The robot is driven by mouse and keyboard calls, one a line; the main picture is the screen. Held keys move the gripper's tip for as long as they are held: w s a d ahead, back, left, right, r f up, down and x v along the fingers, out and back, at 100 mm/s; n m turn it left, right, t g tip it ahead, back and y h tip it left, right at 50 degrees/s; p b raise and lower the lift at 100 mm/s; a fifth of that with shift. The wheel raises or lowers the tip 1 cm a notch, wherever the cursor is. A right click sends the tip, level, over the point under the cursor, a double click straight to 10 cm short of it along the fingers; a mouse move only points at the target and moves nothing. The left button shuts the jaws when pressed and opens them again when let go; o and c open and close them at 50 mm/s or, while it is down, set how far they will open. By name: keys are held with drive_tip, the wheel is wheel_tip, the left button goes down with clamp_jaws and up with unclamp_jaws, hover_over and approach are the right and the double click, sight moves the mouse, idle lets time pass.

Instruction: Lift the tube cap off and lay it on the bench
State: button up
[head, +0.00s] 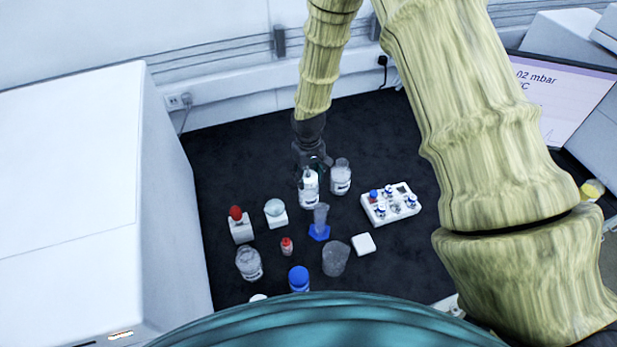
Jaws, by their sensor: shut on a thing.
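My gripper (314,161) is dark and points down at the back middle of the dark bench (235,150). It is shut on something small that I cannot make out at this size. Its fingertips are just above or behind a white-labelled bottle (309,187); I cannot tell whether they touch it. A white rack (376,219) to the right holds several small tubes with blue and white tops. One tube top (374,194) at its left corner shows blue and red. I cannot tell which tube the cap belongs to.
Near the gripper stand a clear bottle (341,178), a blue-footed cylinder (319,233), a beaker (336,260) and a white block (363,244). The bench is clear at the back left and right of the rack.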

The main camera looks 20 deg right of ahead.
drive_tip(key=shift+r, duration=0.1)
drive_tip(key=shift+r+b, duration=1.05)
drive_tip(key=shift+r, duration=0.2)
drive_tip(key=shift+s+r+b, duration=0.1)
drive_tip(key=shift+r+b, duration=0.2)
drive_tip(key=shift+r, duration=0.05)
drive_tip(key=s+d+r, duration=0.2)
drive_tip(key=s, duration=0.5)
drive_tip(key=s+d+r+b, duration=0.1)
drive_tip(key=s+d+r, duration=0.2)
drive_tip(key=s, duration=0.5)
drive_tip(key=shift+d+r, duration=0.15)
drive_tip(key=shift+r, duration=0.2)
